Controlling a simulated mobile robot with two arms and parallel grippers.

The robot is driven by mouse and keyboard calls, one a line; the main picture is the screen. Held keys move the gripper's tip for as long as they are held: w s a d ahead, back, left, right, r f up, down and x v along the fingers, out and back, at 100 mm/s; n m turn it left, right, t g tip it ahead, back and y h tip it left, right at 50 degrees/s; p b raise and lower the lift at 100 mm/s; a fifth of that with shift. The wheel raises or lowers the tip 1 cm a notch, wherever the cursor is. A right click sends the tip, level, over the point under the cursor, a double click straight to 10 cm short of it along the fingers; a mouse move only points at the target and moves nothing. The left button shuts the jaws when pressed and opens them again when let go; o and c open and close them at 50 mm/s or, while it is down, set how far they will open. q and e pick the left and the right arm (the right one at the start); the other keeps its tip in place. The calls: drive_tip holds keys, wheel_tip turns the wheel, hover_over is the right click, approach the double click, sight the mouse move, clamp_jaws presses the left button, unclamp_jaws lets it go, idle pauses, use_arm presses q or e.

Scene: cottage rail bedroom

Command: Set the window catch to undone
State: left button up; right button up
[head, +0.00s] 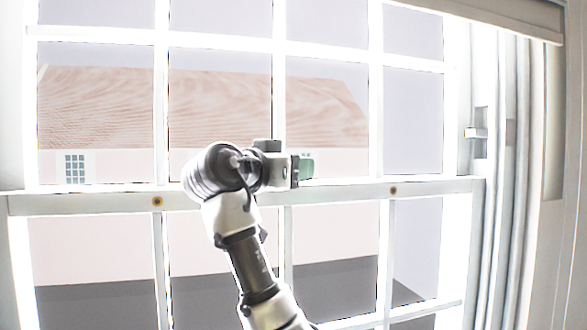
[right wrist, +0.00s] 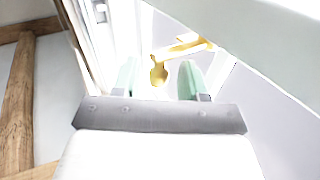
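The brass window catch (right wrist: 183,47) shows in the right wrist view, with a lever and a rounded knob (right wrist: 158,76). My right gripper (right wrist: 159,79) is open, its two green fingers apart, with the knob showing in the gap between them. I cannot tell whether either finger touches it. In the head view my right gripper (head: 306,167) is just above the window's middle rail (head: 340,193), pointing right. The catch does not show there; the gripper and arm probably cover it. My left gripper is in neither view.
The sash window's white bars (head: 161,110) and panes surround my right arm. Two small brass-coloured round fittings sit on the middle rail, one left (head: 157,202) and one right (head: 393,190). The window's side frame (head: 490,220) stands at the right, below a blind (head: 515,15).

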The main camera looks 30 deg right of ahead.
drive_tip(key=shift+a, duration=0.1)
drive_tip(key=b+v, duration=0.4)
drive_tip(key=v, duration=0.6)
drive_tip(key=shift+a+b, duration=0.3)
drive_tip(key=shift+b, duration=0.1)
drive_tip(key=shift+s, duration=0.1)
